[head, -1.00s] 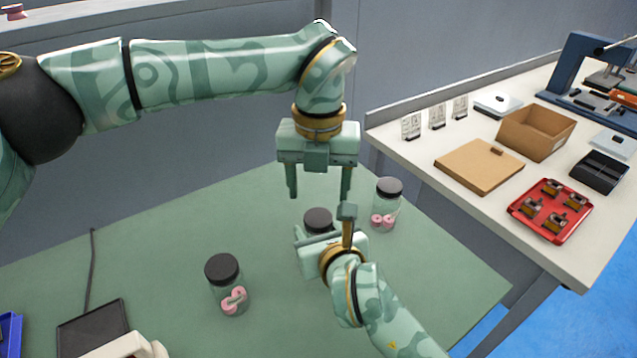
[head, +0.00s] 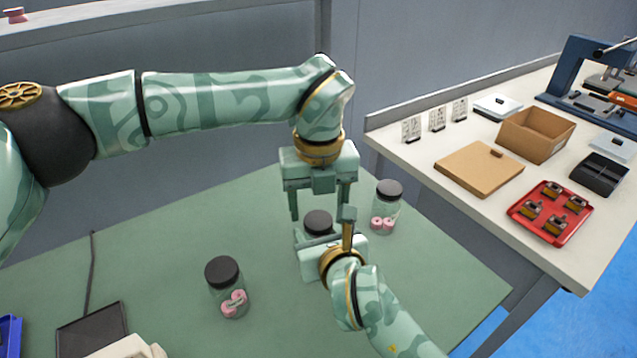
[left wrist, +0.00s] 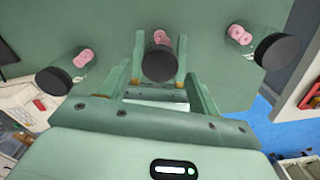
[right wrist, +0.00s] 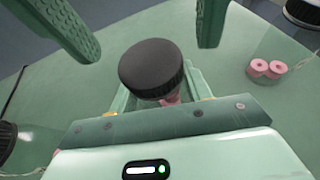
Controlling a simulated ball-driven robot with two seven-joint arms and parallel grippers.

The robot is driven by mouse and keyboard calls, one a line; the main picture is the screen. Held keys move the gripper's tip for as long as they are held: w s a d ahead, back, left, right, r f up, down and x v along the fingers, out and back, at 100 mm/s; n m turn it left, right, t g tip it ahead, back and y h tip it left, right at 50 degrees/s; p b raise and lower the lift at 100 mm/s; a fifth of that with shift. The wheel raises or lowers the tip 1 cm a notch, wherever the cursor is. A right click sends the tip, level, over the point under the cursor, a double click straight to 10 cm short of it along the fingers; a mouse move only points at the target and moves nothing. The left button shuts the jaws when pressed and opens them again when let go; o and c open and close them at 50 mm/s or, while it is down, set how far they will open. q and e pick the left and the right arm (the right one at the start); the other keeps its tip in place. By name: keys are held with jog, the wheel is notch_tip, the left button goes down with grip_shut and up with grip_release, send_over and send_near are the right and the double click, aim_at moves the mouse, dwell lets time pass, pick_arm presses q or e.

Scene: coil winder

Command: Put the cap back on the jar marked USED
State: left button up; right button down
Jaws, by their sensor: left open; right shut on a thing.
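The middle jar with a black cap (head: 318,222) is mostly hidden behind my right gripper (head: 325,242), which is shut on this jar. Its cap also shows in the left wrist view (left wrist: 159,66), with pink spools behind it, and in the right wrist view (right wrist: 151,68). The cap sits over the jar's top; I cannot tell whether it is tightened. My left gripper (head: 320,211) points down, open, its fingers either side of the cap and apart from it. A left jar (head: 232,300) and a right jar (head: 383,221) stand black-capped with pink spools inside. No label is readable.
The green table (head: 165,240) is clear between the jars. A dark tray (head: 92,328) lies at its front left. The white bench on the right holds a cardboard box (head: 536,135), a brown lid (head: 478,168) and a red tray (head: 550,212) of small parts.

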pick_arm(q)
jog(key=shift+f, duration=1.1)
jog(key=c, duration=1)
jog(key=m, duration=0.6)
jog(key=o, duration=1.1)
